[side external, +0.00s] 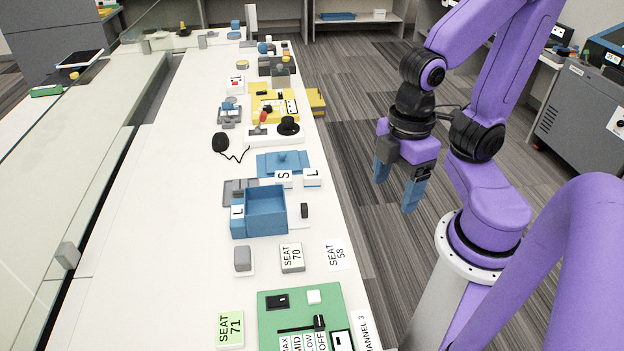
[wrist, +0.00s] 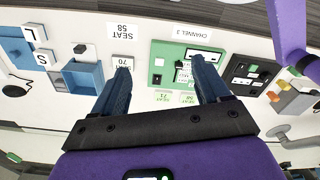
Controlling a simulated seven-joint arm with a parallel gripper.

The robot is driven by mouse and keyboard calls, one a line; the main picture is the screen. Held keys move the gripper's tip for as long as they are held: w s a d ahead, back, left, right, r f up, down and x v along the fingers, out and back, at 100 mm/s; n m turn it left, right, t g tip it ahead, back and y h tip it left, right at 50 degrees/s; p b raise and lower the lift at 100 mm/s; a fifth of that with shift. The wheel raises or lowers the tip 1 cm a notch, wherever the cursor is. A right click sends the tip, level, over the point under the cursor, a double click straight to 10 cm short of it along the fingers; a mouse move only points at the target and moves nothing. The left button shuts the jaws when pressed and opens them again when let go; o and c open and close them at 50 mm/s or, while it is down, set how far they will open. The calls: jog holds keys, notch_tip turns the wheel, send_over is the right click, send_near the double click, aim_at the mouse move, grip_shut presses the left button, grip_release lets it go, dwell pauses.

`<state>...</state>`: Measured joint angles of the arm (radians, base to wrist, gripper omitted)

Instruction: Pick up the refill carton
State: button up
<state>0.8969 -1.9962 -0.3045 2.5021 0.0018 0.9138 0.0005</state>
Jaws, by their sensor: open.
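No object in view is clearly marked as the refill carton, so I cannot tell which one it is. A small box labelled SEAT 70 (side external: 292,258) stands on the white table; it also shows in the wrist view (wrist: 124,62), beside the left fingertip. A small grey block (side external: 242,259) sits left of it. A blue open-topped box (side external: 265,211) with an L label stands behind them. My gripper (side external: 398,189) is open and empty, with blue fingers pointing down, to the right of the table's edge in the side view. In the wrist view its fingers (wrist: 161,70) are spread apart.
A green panel (side external: 280,312) with a slider and labels lies at the near end of the table. A blue lidlike piece (side external: 283,163), a black mouse-like object (side external: 220,142) with a cord and yellow equipment (side external: 275,106) stand farther back.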

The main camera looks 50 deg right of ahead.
jog(key=shift+o, duration=1)
